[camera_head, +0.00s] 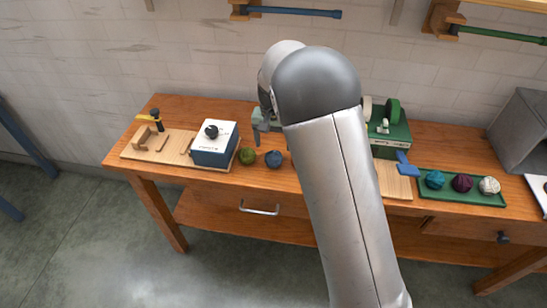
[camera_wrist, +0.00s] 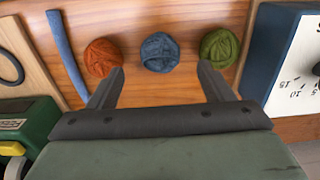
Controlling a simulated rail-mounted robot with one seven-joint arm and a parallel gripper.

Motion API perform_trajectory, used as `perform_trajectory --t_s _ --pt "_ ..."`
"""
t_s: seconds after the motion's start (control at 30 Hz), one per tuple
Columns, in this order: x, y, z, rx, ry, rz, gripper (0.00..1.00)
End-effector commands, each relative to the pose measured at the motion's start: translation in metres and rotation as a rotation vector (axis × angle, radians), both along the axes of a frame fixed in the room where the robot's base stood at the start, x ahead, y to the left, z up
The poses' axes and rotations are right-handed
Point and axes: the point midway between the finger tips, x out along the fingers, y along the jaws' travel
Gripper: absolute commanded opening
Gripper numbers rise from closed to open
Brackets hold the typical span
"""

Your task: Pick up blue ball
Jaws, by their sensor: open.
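The blue ball (camera_head: 273,158) of wool sits on the wooden bench beside a green ball (camera_head: 248,155). In the wrist view the blue ball (camera_wrist: 159,52) lies between an orange ball (camera_wrist: 103,57) and the green ball (camera_wrist: 219,47). My gripper (camera_wrist: 161,68) is open and empty, with one fingertip on each side of the blue ball in the picture. How high the fingertips are above the ball is hard to tell. In the head view my gripper (camera_head: 262,130) is partly hidden behind my arm, which also hides the orange ball.
A blue box with a white top and black knob (camera_head: 214,145) stands left of the balls. A green machine (camera_head: 388,132) stands to the right. Further right, a green tray (camera_head: 462,199) holds teal, purple and cream balls. A blue strip (camera_wrist: 68,55) lies left of the orange ball.

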Motion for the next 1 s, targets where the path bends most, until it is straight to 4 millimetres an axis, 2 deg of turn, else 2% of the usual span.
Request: perform_trajectory --t_s 0.1,0.27,0.5,0.6,0.87,0.97,1.0 --pt "0.0 0.0 -0.012 -0.001 0.0 0.001 0.74" --pt "0.001 0.0 -0.022 -0.001 0.001 0.001 0.74" --pt "0.004 -0.001 -0.057 -0.002 0.002 0.001 0.74" --pt "0.004 -0.001 -0.066 -0.001 0.001 0.0 0.74" --pt "0.004 -0.001 -0.069 0.001 -0.001 0.0 0.74" --pt "0.004 -0.001 -0.068 0.001 -0.001 0.001 0.49" --pt "0.004 -0.001 -0.068 0.001 -0.001 0.001 0.38"
